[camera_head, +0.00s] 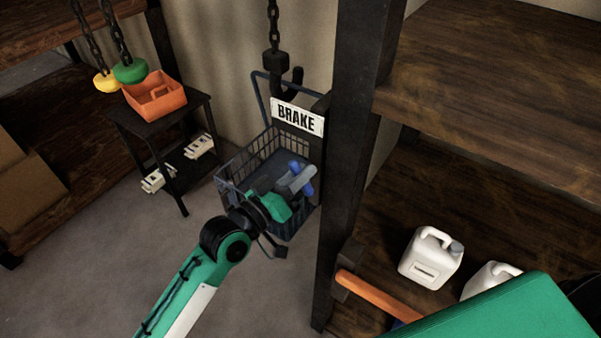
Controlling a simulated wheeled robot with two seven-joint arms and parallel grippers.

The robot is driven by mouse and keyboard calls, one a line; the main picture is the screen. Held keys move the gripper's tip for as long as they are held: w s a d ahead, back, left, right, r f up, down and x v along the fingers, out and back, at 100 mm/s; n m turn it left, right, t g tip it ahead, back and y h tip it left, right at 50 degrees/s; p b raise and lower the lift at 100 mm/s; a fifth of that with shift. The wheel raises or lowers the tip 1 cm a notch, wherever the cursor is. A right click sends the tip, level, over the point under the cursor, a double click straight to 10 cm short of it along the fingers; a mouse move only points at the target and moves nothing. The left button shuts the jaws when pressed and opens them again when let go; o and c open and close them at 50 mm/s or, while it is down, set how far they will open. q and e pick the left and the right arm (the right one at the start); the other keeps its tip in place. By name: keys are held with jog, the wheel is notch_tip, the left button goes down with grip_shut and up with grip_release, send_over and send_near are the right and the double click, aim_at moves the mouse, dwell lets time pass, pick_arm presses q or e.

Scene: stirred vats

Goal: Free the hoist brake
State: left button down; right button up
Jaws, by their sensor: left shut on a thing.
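A white sign reading BRAKE (297,117) is on the dark post, just left of the large timber upright. An orange bar (372,293) sticks out to the lower right from a dark block on that upright. It may be the brake lever; its far end is hidden behind my green right arm. My left gripper (296,184) is in front of a dark wire basket (235,160), below the sign. It is shut on a blue thing (306,190), mostly covered by the grey fingers. My right gripper does not show.
A chain with a dark hook block (275,65) hangs above the basket. White jugs (431,257) stand on the right lower shelf. An orange bin (155,97) sits on a small black table, with green and yellow weights (130,70) hanging nearby. Grey floor is clear at left.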

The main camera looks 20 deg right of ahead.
pick_arm(q)
jog(key=n+t, duration=0.1)
jog(key=n, duration=0.2)
jog(key=n+p, duration=0.1)
jog(key=n, duration=0.2)
jog(key=shift+w+f+n+t, duration=0.1)
jog(key=shift+n+t, duration=0.2)
jog(key=shift+t, duration=0.1)
jog(key=n, duration=0.2)
jog(key=n+t+p, duration=0.1)
jog(key=n, duration=0.1)
jog(key=n+y+p, duration=0.1)
jog(key=n, duration=0.1)
jog(key=shift+a+f+n+t, duration=0.1)
jog(key=shift+f+n+t, duration=0.15)
jog(key=shift+n+t, duration=0.05)
jog(key=c, duration=1.3)
grip_release()
jog(key=shift+c, duration=0.2)
